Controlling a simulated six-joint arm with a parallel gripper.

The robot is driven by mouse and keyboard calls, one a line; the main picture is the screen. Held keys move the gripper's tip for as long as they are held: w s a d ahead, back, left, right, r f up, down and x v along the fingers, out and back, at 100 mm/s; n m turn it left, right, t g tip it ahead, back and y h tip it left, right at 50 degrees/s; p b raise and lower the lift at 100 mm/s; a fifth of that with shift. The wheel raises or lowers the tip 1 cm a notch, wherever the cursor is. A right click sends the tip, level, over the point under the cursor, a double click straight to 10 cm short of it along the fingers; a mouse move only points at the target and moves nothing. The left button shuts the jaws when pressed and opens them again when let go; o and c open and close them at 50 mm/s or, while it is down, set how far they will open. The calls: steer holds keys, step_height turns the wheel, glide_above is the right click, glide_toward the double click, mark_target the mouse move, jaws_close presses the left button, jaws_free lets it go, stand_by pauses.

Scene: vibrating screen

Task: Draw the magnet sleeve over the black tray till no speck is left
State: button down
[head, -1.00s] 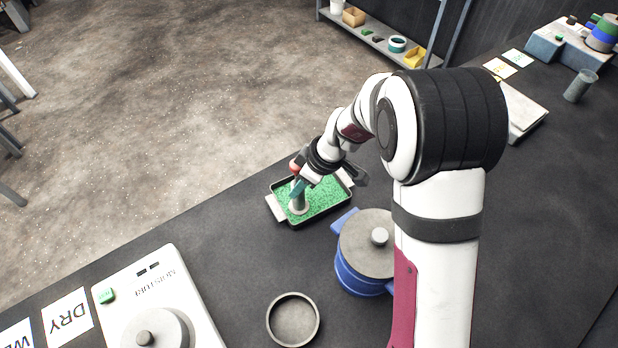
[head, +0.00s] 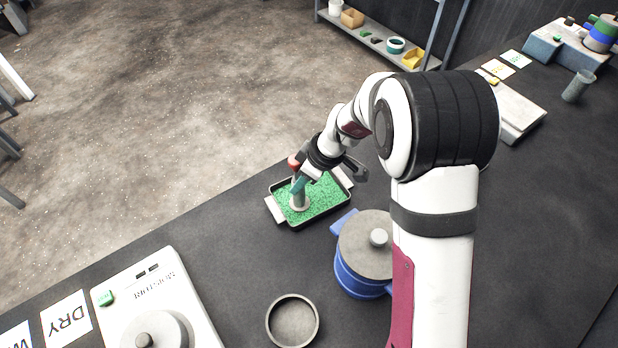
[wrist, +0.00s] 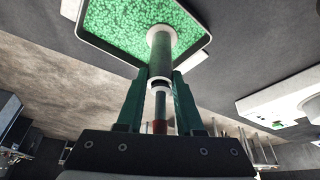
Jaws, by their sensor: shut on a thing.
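The black tray (head: 304,226) lies near the bench's far edge and is spread with green granules. Dark specks seem to lie among them, too small to tell apart. My gripper (head: 298,186) is shut on the magnet sleeve (head: 299,199), a grey-green tube with a pale flange at its lower end and a red knob (head: 293,161) at its top. The sleeve stands roughly upright over the left part of the tray. In the wrist view the green fingers (wrist: 160,88) close on the sleeve (wrist: 160,50), and its flange is at the granules. Whether it touches them I cannot tell.
A blue sieve stack with a grey lid (head: 367,243) stands right of the tray. An empty round pan (head: 292,321) sits in front. A white moisture meter (head: 150,290) and a DRY card (head: 68,319) are at lower left. Bare bench lies between tray and meter.

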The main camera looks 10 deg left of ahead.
steer(key=shift+s+a, duration=0.2)
steer(key=shift+a, duration=0.35)
steer(key=shift+s+a, duration=0.2)
steer(key=shift+a, duration=0.35)
steer(key=w+d, duration=0.3)
steer(key=d, duration=0.1)
steer(key=shift+s+a, duration=0.8)
steer(key=shift+a, duration=0.2)
steer(key=shift+s+a, duration=0.75)
steer(key=shift+a, duration=0.25)
steer(key=w+d, duration=0.3)
steer(key=d, duration=0.1)
steer(key=shift+s+a, duration=0.25)
steer(key=shift+a, duration=0.55)
steer(key=shift+s+a, duration=0.25)
steer(key=shift+a, duration=0.6)
steer(key=shift+s+a, duration=0.25)
steer(key=shift+a, duration=0.55)
steer(key=shift+w+d, duration=1.6)
steer(key=shift+d, duration=0.25)
step_height(320, 180, up, 8)
